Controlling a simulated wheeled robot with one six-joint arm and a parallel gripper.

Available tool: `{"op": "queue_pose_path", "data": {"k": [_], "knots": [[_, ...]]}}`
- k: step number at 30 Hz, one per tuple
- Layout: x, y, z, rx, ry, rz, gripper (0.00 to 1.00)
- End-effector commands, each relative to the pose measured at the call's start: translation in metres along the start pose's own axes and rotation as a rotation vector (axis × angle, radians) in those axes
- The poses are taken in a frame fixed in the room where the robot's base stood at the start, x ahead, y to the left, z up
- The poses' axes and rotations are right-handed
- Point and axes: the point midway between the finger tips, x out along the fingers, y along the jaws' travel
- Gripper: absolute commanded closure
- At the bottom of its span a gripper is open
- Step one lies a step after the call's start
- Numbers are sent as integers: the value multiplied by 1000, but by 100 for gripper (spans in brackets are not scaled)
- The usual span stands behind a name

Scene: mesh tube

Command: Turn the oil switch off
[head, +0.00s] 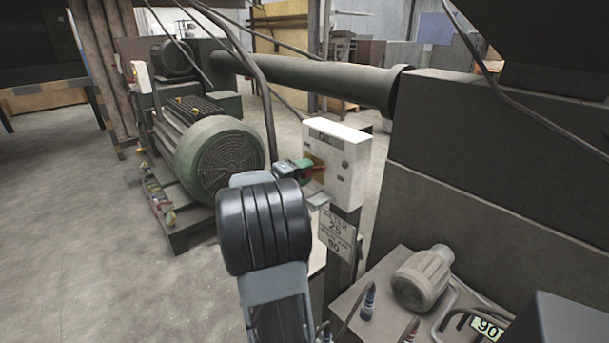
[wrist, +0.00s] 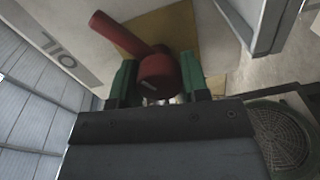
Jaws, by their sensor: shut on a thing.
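The oil switch is a red rotary handle on a tan plate. In the wrist view the red switch (wrist: 157,70) has a round hub and a lever pointing to the upper left. In the head view my gripper (head: 299,170) is at the left part of the white control box (head: 345,165). Only a little red of the switch (head: 318,168) shows there; the rest is hidden.
A green motor (head: 215,150) stands on the floor to the left. A thick dark pipe (head: 310,78) runs behind the control box. A large grey machine block (head: 470,150) is at right, with a small pump (head: 422,277) below. Open floor (head: 60,230) lies at left.

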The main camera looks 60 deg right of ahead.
Motion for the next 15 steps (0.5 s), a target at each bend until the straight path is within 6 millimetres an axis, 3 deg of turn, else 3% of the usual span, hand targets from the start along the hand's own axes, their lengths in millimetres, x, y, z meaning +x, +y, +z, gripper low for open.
{"op": "queue_pose_path", "data": {"k": [15], "knots": [[0,-2,3,-495,-8,-7,82]]}}
